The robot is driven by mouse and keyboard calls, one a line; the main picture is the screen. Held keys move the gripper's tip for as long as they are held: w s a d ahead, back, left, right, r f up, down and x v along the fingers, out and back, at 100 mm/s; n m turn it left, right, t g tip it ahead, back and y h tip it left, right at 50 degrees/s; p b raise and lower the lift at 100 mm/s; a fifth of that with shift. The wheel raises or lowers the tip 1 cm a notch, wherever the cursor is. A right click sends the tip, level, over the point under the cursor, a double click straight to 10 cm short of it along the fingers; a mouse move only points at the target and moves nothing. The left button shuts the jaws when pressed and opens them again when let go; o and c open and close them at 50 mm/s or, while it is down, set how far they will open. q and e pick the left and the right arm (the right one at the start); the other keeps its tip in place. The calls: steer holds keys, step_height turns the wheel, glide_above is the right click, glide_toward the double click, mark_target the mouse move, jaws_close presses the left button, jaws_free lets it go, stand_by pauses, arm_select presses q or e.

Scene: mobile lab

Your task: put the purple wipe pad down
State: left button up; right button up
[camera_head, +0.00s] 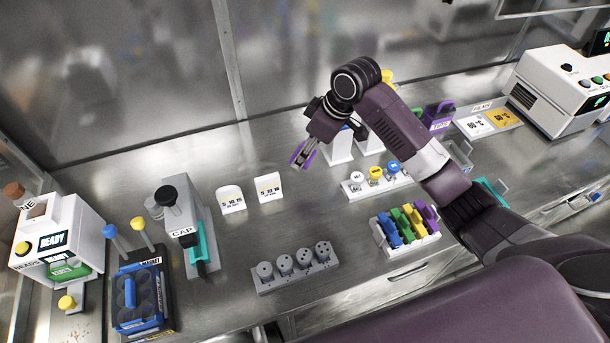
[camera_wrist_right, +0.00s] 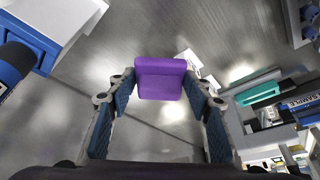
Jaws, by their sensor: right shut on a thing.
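The purple wipe pad (camera_head: 300,157) is at the tip of my right gripper (camera_head: 307,149) in the head view, held above the steel bench. In the right wrist view the pad (camera_wrist_right: 160,80) sits between the two fingertips of my right gripper (camera_wrist_right: 161,88), which is shut on it. The bench shows behind the pad, and I cannot tell the exact height of the gap. My left gripper is not in view.
The bench (camera_head: 290,215) is bare below and left of the pad. A grey rack (camera_head: 295,267), a rack of coloured blocks (camera_head: 405,231) and a white holder with coloured knobs (camera_head: 375,181) stand in front and to the right. The capper (camera_head: 185,225) is left.

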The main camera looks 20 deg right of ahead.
glide_above(301, 184)
steer(key=s, duration=0.1)
step_height(301, 184, down, 5)
steer(key=shift+d+f+p, duration=0.2)
steer(key=shift+d+f, duration=0.05)
steer(key=shift+f, duration=0.35)
steer(key=shift+d+f+p, duration=0.15)
steer(key=shift+d+f, duration=0.1)
steer(key=shift+f, duration=0.35)
step_height(301, 184, down, 4)
steer(key=shift+r, duration=0.25)
steer(key=shift+f, duration=0.3)
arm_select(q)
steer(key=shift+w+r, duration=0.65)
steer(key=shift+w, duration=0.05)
arm_select(e)
steer(key=shift+f, duration=0.1)
steer(key=o, duration=1.2)
steer(key=shift+f, duration=0.1)
steer(key=shift+c, duration=0.2)
